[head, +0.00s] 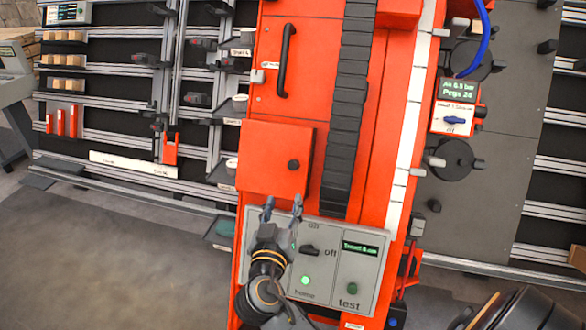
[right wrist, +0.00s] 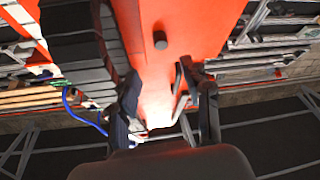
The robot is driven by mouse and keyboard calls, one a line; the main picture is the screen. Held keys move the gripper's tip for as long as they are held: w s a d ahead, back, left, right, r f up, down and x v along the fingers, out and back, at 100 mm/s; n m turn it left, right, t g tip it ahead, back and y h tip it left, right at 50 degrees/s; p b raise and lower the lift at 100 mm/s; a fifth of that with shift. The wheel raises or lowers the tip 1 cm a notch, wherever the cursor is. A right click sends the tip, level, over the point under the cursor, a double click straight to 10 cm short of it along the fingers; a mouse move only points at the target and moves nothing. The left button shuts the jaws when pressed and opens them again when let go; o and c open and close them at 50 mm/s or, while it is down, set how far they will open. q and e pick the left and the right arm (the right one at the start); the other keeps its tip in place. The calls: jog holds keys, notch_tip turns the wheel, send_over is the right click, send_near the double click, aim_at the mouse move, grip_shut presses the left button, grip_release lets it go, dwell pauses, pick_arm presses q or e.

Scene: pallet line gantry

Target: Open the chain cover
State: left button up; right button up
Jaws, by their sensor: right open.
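A red square cover (head: 262,150) with a round black knob (head: 293,165) sits on the red gantry beam, left of the black segmented chain (head: 345,105). It looks closed. The cover also shows in the right wrist view (right wrist: 185,30), with its knob (right wrist: 160,40) beyond my fingers. My right gripper (head: 282,210) is open and empty, just below the cover's lower edge and over the top of the control panel. The fingers (right wrist: 157,90) are spread and apart from the knob. My left gripper is not in view.
The grey control panel (head: 368,270) with a switch and lit buttons lies under and right of my right gripper. A long black handle (head: 286,60) stands on the beam above the cover. A gauge box (head: 455,118) is at right. Open floor (head: 100,260) lies at lower left.

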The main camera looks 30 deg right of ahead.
aim_at(292, 168)
jog(key=p+x, duration=0.3)
jog(key=x, duration=1)
jog(key=shift+w+d+r, duration=0.1)
jog(key=shift+w+d, duration=0.1)
jog(key=shift+w, duration=0.15)
grip_shut()
